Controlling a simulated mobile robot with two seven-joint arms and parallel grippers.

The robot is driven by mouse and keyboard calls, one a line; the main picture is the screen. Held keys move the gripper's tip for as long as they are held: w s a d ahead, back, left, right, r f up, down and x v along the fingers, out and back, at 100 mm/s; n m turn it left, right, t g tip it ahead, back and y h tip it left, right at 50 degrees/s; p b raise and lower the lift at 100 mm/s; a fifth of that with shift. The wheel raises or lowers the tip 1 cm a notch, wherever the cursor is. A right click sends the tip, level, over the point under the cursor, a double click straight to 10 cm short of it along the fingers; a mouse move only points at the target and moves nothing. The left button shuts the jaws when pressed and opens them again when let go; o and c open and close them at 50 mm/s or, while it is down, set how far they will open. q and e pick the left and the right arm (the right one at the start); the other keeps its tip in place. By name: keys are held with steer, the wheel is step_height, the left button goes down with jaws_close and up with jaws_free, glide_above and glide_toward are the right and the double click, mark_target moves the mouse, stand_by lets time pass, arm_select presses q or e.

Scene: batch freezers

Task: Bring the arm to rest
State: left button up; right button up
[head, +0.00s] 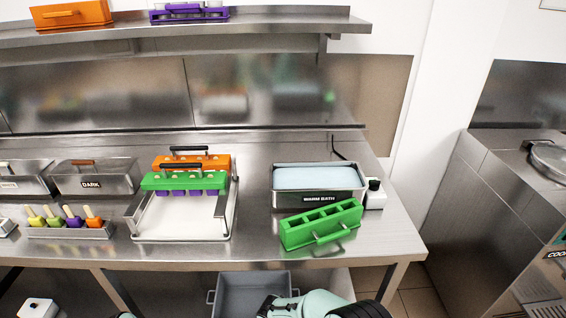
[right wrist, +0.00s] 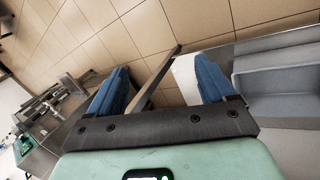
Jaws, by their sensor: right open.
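My right gripper (right wrist: 160,78) is open and empty in the right wrist view, its two blue fingers spread apart with nothing between them. The floor tiles and a thin metal table leg show behind the fingers. In the head view, pale teal and black parts of my arm (head: 315,304) show at the bottom centre, low in front of the table; the fingers cannot be made out there. My left gripper is not in view.
A steel table (head: 190,255) carries a green mould (head: 322,226), a warm bath (head: 318,178), a rack (head: 226,222) with orange and green moulds, and a tray of popsicles (head: 70,232). A grey tub (head: 250,291) sits below; it also shows in the wrist view (right wrist: 285,85).

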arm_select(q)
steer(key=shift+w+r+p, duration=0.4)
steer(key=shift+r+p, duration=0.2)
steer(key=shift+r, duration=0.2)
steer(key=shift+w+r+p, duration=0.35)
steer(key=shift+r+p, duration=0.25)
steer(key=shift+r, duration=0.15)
arm_select(e)
steer(key=s+d+f+y, duration=0.2)
steer(key=s+f, duration=0.1)
steer(key=s, duration=0.4)
steer(key=s+d+f+y, duration=0.2)
steer(key=s+f+y, duration=0.1)
steer(key=s, duration=0.4)
steer(key=s+d+f+m+y, duration=0.1)
steer(key=s+d+f+y, duration=0.1)
steer(key=s+f, duration=0.3)
steer(key=shift+s+y, duration=0.7)
steer(key=shift+s, duration=0.55)
steer(key=shift+d, duration=0.1)
